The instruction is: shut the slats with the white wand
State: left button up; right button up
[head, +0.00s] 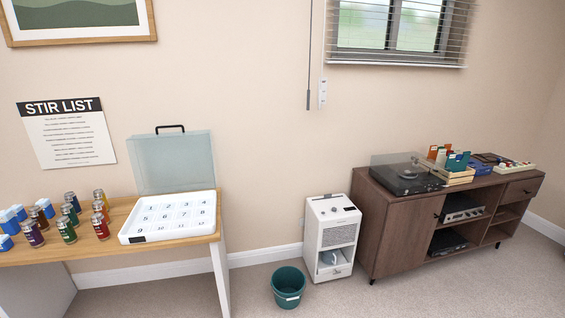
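The window blind (398,32) is at the top right, its upper part cut off by the frame. Its slats are open, and the window and green outdoors show between them. A thin dark grey rod (308,98) hangs against the wall left of the window; its top is out of frame. Beside it hangs a small white piece (322,94) on a thin line; I cannot tell whether it is a wand. Neither of my grippers is in view.
Below the blind stand a white dehumidifier-like unit (331,240), a green bucket (289,287) and a brown cabinet (400,225) with a turntable (407,178). A wooden table (190,241) with a numbered white tray (130,239) is left. Carpet in front is clear.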

aim_at(321, 90)
jog(key=i+l, duration=0.25)
jog(key=i, duration=0.2)
jog(key=i+l, duration=0.25)
jog(key=i, duration=0.2)
jog(key=i+l+z, duration=0.1)
jog(key=i+l, duration=0.15)
jog(key=i, duration=0.15)
jog(key=i+l, duration=0.2)
jog(key=i, duration=0.25)
